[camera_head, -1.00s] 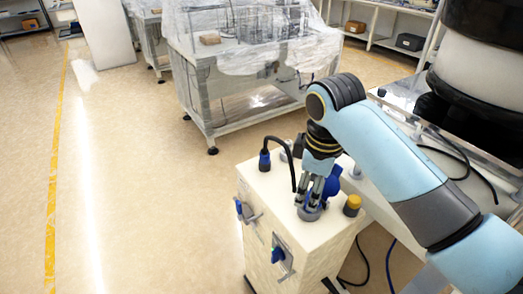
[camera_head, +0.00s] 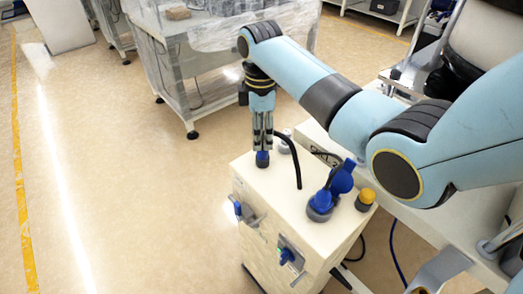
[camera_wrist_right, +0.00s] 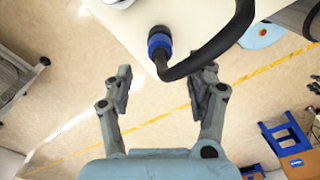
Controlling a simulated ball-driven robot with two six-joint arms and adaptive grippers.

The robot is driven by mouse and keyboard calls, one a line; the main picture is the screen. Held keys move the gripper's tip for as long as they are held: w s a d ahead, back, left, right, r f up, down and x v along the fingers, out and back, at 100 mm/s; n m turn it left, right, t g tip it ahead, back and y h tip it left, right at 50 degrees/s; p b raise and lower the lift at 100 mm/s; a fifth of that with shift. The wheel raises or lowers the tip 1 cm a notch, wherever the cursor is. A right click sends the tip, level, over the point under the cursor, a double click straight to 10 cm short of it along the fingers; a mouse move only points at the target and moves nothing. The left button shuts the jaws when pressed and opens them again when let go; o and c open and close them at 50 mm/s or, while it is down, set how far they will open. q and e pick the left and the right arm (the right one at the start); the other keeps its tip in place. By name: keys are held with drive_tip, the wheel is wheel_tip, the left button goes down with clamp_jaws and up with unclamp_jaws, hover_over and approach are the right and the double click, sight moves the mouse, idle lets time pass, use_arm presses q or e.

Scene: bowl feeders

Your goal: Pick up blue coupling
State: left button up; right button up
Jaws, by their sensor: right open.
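The blue coupling (camera_head: 262,159) stands at the far left of the white cabinet's top, with a black hose curving from it. In the wrist view the coupling (camera_wrist_right: 159,42) shows as a blue ring with a dark end joined to the hose. My right gripper (camera_head: 262,140) points down just over the coupling. Its two fingers (camera_wrist_right: 166,80) are open and spread, with nothing held. In the wrist view the coupling lies just past the fingertips, roughly centred between them. Whether they touch it cannot be told. My left gripper is in neither view.
The white cabinet (camera_head: 275,203) also bears a large blue valve or handle (camera_head: 337,188), a yellow knob (camera_head: 366,198) and a small grey fitting (camera_head: 285,142). The black hose (camera_head: 294,160) arches close to the gripper. A plastic-covered bench (camera_head: 190,60) stands behind; open floor lies left.

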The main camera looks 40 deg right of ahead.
sight(263, 153)
wheel_tip(263, 153, down, 4)
drive_tip(key=shift+d, duration=0.1)
drive_tip(key=shift+f, duration=0.3)
drive_tip(key=shift+c, duration=0.2)
drive_tip(key=shift+s, duration=0.1)
drive_tip(key=shift+c, duration=1.1)
drive_tip(key=c, duration=0.7)
clamp_jaws()
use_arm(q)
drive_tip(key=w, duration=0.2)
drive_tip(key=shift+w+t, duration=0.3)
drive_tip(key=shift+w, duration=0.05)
